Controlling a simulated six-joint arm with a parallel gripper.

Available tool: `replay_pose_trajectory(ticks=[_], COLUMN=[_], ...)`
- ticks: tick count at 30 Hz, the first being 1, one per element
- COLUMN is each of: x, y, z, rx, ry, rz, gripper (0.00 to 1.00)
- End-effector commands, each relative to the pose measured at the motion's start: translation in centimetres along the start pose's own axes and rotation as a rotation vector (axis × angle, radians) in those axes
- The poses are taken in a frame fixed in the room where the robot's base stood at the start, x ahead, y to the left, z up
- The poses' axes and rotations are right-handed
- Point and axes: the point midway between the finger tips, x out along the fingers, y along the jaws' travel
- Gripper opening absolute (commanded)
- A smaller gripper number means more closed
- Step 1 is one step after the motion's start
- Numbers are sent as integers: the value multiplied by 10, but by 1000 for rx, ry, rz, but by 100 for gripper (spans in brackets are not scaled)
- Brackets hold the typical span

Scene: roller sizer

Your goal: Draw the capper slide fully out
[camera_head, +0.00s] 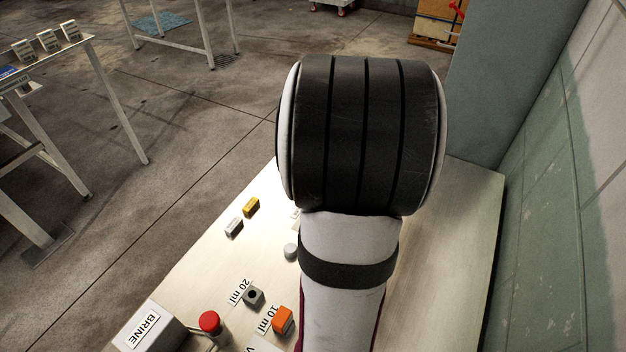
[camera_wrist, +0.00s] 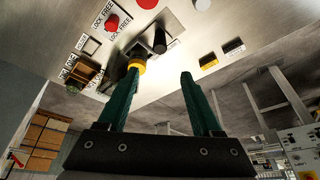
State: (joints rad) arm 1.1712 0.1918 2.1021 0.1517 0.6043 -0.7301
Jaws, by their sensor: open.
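My gripper (camera_wrist: 161,72) is open in the wrist view, its two green fingers spread with no object held between them. A yellow ring-like part (camera_wrist: 137,66) shows right at the left fingertip; I cannot tell whether they touch. Just beyond it a dark knob or handle (camera_wrist: 160,42) stands on the pale panel. I cannot tell for certain which part is the capper slide. A red knob (camera_wrist: 112,22) sits beside LOCK and FREE lettering. In the head view my own arm covers the middle of the bench, and the gripper is hidden.
Small yellow (camera_head: 251,207) and grey (camera_head: 234,228) blocks lie farther back. A wall borders the right.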

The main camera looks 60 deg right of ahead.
Motion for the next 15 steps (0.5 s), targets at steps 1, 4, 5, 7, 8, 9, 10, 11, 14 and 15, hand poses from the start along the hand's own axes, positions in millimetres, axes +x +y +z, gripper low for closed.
replay_pose_trajectory(ticks=[1,4,5,7,8,9,10,11,14,15], x=[4,17,20,26,27,28,29,29,32,35], y=[5,23,29,41,45,50,53,55,56,54], z=[-8,-30,-35,-43,-46,-48,-50,-51,-51,-49], rx=[103,538,686,1007,1129,1269,1355,1426,1549,1559], ry=[-32,-185,-242,-368,-416,-472,-507,-536,-587,-592], rz=[-21,-74,-79,-68,-57,-38,-24,-12,13,16], gripper=[67,67,67,67,67,67,67,67,67,67])
